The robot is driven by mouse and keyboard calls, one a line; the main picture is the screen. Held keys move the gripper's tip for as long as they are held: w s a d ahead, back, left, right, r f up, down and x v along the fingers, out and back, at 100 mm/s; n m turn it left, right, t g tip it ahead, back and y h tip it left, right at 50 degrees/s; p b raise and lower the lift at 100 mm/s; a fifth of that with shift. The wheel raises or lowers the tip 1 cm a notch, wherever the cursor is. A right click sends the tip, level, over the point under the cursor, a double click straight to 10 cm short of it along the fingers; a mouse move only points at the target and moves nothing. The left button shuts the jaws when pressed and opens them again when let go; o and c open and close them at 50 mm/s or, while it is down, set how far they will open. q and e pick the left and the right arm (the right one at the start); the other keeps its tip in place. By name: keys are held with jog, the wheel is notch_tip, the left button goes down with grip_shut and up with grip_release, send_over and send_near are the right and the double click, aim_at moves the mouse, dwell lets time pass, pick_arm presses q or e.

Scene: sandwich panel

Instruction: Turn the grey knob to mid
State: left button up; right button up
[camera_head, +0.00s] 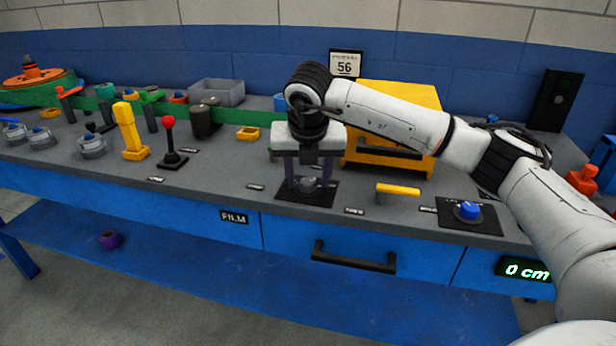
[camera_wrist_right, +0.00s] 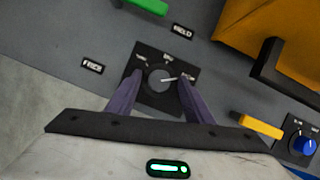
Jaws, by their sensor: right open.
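The grey knob (camera_wrist_right: 159,79) sits on a dark square plate (camera_wrist_right: 150,54) with small labels around it. In the right wrist view its white pointer line points to the right, toward the right-hand label. In the head view the knob (camera_head: 306,184) shows below my right gripper (camera_head: 307,178). My right gripper (camera_wrist_right: 148,92) is open, with its two purple fingers on either side of the knob. I cannot tell whether they touch it. My left gripper is not in view.
A blue knob (camera_head: 467,210) and a yellow handle (camera_head: 398,190) are to the right on the bench. A yellow box (camera_head: 398,95) stands behind. To the left are a red-topped lever (camera_head: 169,140), a yellow lever (camera_head: 128,130) and a dark cylinder (camera_head: 203,120).

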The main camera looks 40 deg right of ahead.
jog(key=c, duration=1)
jog(key=shift+n, duration=0.5)
jog(key=shift+d+f+n+t+y+b, duration=0.1)
jog(key=shift+n+t+y+b, duration=0.35)
jog(key=shift+n, duration=0.55)
jog(key=n, duration=0.1)
jog(key=n+y, duration=0.1)
jog(key=n, duration=0.1)
jog(key=shift+d+n+y, duration=0.15)
jog(key=shift+n+y, duration=0.1)
jog(key=shift+n, duration=0.05)
jog(key=n+y+p, duration=0.1)
jog(key=n, duration=0.3)
jog(key=shift+d+y, duration=0.1)
jog(key=shift+y, duration=0.3)
jog(key=shift+n+p, duration=0.35)
jog(key=shift+n, duration=0.25)
